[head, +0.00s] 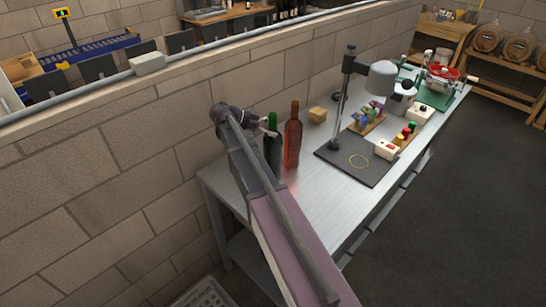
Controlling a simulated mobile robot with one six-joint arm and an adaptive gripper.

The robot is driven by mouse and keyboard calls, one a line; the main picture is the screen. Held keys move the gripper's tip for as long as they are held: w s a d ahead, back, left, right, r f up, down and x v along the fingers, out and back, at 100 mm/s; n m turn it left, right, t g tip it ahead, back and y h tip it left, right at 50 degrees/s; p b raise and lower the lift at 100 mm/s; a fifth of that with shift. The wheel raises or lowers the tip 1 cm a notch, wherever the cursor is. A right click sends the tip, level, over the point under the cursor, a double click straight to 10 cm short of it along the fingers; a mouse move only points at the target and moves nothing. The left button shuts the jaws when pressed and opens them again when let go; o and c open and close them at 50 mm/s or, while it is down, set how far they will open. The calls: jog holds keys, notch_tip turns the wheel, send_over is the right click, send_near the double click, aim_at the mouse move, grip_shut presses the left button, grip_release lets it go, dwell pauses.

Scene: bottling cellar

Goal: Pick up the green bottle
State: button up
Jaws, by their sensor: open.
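The green bottle (272,147) stands upright on the metal bench (322,203), near its left end by the block wall. My arm hides part of its lower body. My gripper (268,130) is at the upper part of the green bottle, with a finger showing just left of and in front of its neck. The gripper is open; I cannot tell from this view whether the bottle is between the fingers or whether they touch it.
A reddish-brown bottle (292,138) stands close to the right of the green one. A yellowish block (317,115) lies behind it. A dark mat (346,162) with a lamp stand (347,100) is farther right. The block wall (120,160) runs along the bench's back.

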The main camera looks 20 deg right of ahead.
dwell(0.4)
grip_shut()
jog(key=shift+r+p, duration=0.3)
notch_tip(320, 180, up, 9)
jog(key=p, duration=0.9)
jog(key=shift+r, duration=0.2)
dwell(0.9)
